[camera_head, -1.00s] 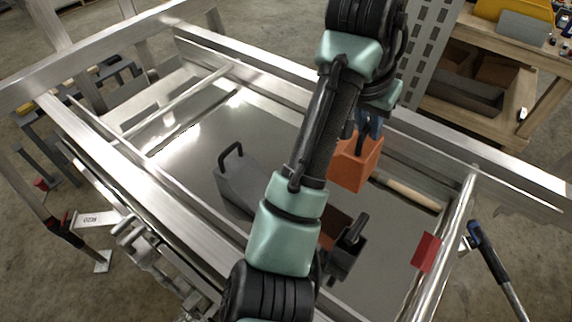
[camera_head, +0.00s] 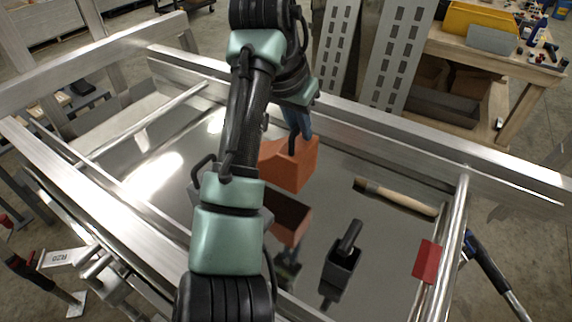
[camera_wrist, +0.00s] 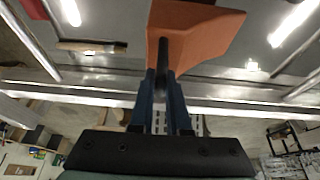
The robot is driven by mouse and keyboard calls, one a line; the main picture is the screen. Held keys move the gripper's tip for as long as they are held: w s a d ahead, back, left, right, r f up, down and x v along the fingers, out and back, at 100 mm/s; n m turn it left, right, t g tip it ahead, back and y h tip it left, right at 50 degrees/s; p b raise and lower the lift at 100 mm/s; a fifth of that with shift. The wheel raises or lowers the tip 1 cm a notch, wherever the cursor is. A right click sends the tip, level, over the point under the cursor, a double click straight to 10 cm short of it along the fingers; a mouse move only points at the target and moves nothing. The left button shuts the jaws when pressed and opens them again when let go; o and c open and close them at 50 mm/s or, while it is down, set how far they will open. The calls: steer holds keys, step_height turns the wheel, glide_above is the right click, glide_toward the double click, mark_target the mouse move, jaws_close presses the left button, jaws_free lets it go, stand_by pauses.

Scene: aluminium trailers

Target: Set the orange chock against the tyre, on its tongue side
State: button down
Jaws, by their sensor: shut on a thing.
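The orange chock (camera_head: 295,168) is a wedge-like block with a dark handle. My gripper (camera_head: 301,132) is shut on that handle, and the chock hangs above the shiny trailer deck (camera_head: 385,240). In the wrist view the orange chock (camera_wrist: 190,32) is beyond my blue fingers (camera_wrist: 163,80), with the handle between them. A darker orange shape below it looks like its reflection in the deck. My arm hides part of the deck to the left. I see no tyre in either view.
A small black chock-like block (camera_head: 342,262) with a handle stands on the deck. A wooden-handled tool (camera_head: 395,196) lies near the far rail. A grey handled block is mostly behind my arm. Metal rails (camera_head: 340,125) edge the deck. A workbench (camera_head: 490,55) stands at the back right.

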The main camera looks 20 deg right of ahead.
mark_target(296, 148)
steer(key=shift+f+p, duration=0.6)
steer(key=shift+f, duration=2.65)
steer(key=c, duration=0.9)
jaws_free()
steer(key=shift+f, duration=0.1)
